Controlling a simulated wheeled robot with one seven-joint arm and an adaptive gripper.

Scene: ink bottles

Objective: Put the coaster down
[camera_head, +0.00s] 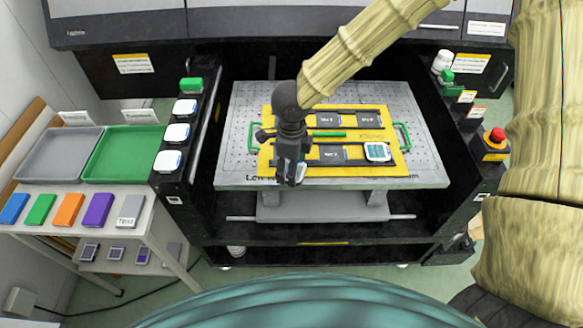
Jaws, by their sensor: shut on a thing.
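My gripper (290,178) points down over the front left part of the yellow board (404,165). It is shut on a small pale thing (299,173), apparently the coaster, mostly hidden by the fingers. I cannot tell whether it touches the board. A similar square white piece with a teal and dark face (377,152) lies at the right end of the board's front row. Dark labelled slots (332,154) run along the board beside my gripper.
The yellow board lies on a grey perforated table (428,170) between black side rails. White square pieces (168,161) line the left rail. Grey and green trays (122,152) stand farther left. A red button (497,134) is right.

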